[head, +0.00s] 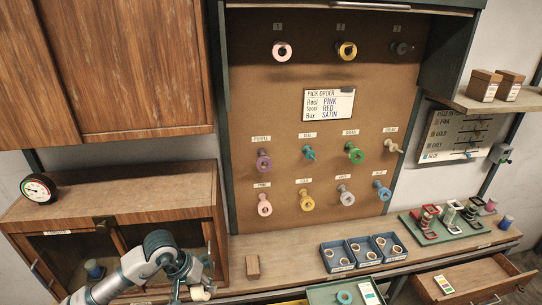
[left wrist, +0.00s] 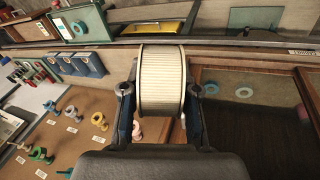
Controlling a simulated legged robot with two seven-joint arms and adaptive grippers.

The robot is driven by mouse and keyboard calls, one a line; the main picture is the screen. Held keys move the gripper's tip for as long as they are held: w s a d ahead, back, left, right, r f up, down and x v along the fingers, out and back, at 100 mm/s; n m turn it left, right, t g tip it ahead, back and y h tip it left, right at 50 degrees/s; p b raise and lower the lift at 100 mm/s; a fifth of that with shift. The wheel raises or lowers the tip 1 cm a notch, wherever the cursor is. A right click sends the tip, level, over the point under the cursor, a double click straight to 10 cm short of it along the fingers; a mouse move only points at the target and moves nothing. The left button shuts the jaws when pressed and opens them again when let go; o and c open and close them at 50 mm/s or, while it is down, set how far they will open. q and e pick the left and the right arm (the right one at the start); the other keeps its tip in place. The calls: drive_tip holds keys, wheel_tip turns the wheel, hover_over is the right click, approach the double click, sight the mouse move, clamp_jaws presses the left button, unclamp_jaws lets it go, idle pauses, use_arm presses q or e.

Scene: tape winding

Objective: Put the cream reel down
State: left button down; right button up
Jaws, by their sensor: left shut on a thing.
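The cream reel (left wrist: 162,80) is held between the two fingers of my left gripper (left wrist: 160,100) in the left wrist view, its ribbed winding facing the camera. In the head view my left gripper (head: 196,281) is low and left of centre, in front of the wooden cabinet. A small part of the cream reel (head: 200,294) shows below it, mostly hidden by the gripper. The reel appears held clear of the bench. My right gripper is not in view.
The pegboard (head: 330,75) carries several coloured reels on labelled pegs. The glass-doored cabinet (head: 150,205) stands at left; a drawer (head: 490,282) is open at right.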

use_arm(q)
wheel_tip(320, 180, down, 9)
drive_tip(key=a, duration=0.1)
drive_tip(key=shift+s, duration=0.2)
drive_tip(key=shift+f, duration=0.2)
drive_tip(key=shift+w+a+r, duration=0.1)
idle(0.4)
